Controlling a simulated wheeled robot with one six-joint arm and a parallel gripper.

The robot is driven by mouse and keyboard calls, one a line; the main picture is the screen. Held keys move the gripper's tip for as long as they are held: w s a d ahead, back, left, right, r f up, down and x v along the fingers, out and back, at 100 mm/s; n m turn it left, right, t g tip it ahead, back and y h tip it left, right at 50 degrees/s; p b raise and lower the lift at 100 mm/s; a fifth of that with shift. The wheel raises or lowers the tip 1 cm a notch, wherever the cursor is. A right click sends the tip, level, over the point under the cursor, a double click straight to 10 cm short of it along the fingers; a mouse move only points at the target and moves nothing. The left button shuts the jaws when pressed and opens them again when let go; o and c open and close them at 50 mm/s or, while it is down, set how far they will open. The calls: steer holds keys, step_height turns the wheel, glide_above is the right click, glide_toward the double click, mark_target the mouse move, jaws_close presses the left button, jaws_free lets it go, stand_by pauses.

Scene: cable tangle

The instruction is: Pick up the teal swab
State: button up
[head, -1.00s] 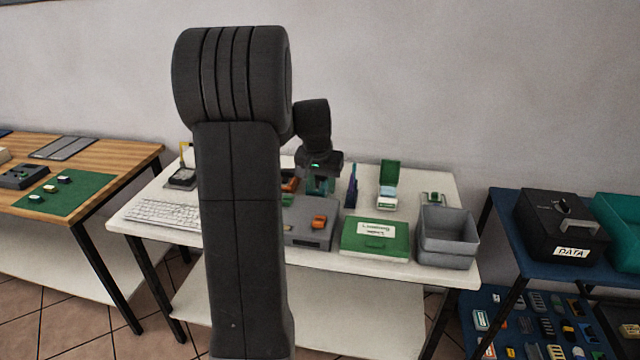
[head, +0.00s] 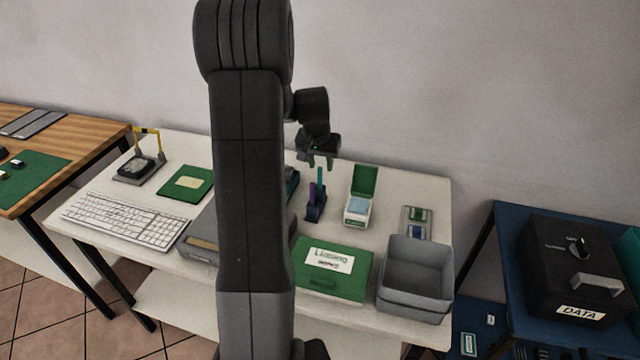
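The teal swab (head: 320,178) stands upright in a small dark blue holder (head: 315,212), beside a purple swab (head: 311,194). My gripper (head: 320,163) points down above the holder. Its two fingers are apart, with the top of the teal swab showing between or just below their tips. I cannot tell whether the fingers are level with the swab in depth, or whether they touch it. My arm hides part of the table to the left of the holder.
An open green-lidded box (head: 358,212) stands right of the holder. In front are a green case (head: 330,287) and a grey bin (head: 418,278). A grey device (head: 199,240), keyboard (head: 125,220) and yellow-armed stand (head: 140,170) are left. Bare white tabletop lies between these items.

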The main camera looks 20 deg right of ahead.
mark_target(320, 176)
steer(key=x, duration=0.3)
steer(key=p+x, duration=0.1)
steer(key=shift+s+a+f, duration=0.2)
steer(key=shift+a+f, duration=0.15)
steer(key=shift+w+d+f, duration=0.1)
steer(key=shift+w+f, duration=0.05)
steer(key=shift+f, duration=0.35)
jaws_close()
